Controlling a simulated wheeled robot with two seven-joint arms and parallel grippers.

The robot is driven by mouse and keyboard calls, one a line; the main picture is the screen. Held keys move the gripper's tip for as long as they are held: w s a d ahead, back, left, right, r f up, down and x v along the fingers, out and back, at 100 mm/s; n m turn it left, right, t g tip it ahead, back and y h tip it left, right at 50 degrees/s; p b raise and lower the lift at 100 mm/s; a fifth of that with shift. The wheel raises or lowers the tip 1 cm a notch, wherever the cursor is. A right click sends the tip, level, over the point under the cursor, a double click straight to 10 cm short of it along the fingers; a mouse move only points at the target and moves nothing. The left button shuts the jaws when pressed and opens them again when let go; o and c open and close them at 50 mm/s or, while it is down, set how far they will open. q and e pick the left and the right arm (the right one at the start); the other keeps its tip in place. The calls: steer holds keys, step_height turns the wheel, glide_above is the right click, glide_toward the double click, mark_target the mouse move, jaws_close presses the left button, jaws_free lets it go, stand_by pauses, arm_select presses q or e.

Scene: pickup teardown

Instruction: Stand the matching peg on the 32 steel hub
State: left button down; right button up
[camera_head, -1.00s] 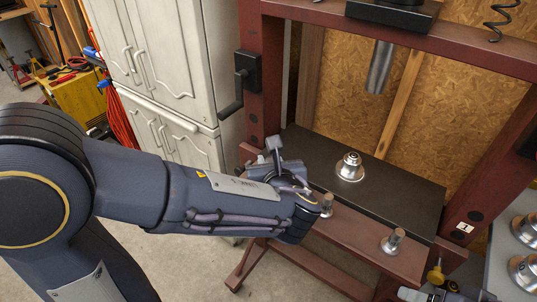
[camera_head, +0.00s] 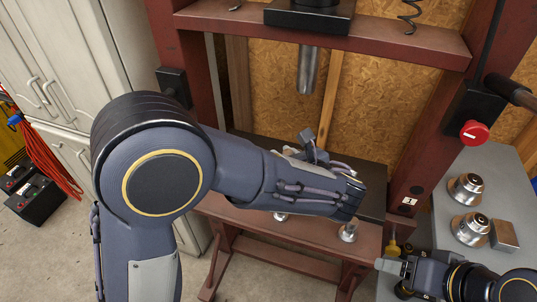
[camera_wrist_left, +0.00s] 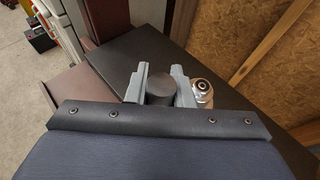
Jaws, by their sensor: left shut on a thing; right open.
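My left gripper (camera_head: 309,148) reaches back over the dark press bed, its wrist bent away behind my forearm. In the left wrist view its grey fingers (camera_wrist_left: 160,84) are shut on a dark round peg (camera_wrist_left: 159,86), seen nearly end-on. A shiny steel hub (camera_wrist_left: 203,92) stands on the black bed just right of the fingers. The peg is beside the hub in that view; its height above the bed is unclear. My left arm hides this hub in the head view. No size marking is legible. My right gripper (camera_head: 389,266) is open at the lower right.
A steel press ram (camera_head: 308,70) hangs above the bed. Small steel pieces stand on the red front beam, one clear (camera_head: 348,232), one partly hidden (camera_head: 280,216). Two steel hubs (camera_head: 466,189) (camera_head: 470,229) and a metal block (camera_head: 504,235) sit on the grey table. Red posts flank the bed.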

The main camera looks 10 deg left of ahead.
arm_select(q)
steer(key=shift+w+d+f, duration=0.1)
steer(key=shift+w+d, duration=0.1)
steer(key=shift+w, duration=0.3)
steer(key=shift+w+d+f, duration=0.1)
steer(key=shift+w+d, duration=0.05)
steer(key=shift+w, duration=0.3)
steer(key=shift+w+d+f, duration=0.15)
steer(key=shift+w+d, duration=0.15)
steer(key=shift+w, duration=1.1)
steer(key=shift+w+d+f, duration=0.1)
steer(key=shift+w+d, duration=0.15)
steer(key=shift+w, duration=1.1)
steer(key=shift+w+d+f, duration=0.15)
steer(key=shift+w+d, duration=0.15)
steer(key=shift+w, duration=1.1)
steer(key=shift+f+b, duration=0.3)
steer(key=shift+f, duration=0.45)
steer(key=shift+s+f, duration=0.1)
steer(key=c, duration=1.2)
jaws_free()
steer(key=v, duration=0.8)
steer(key=shift+f, duration=0.1)
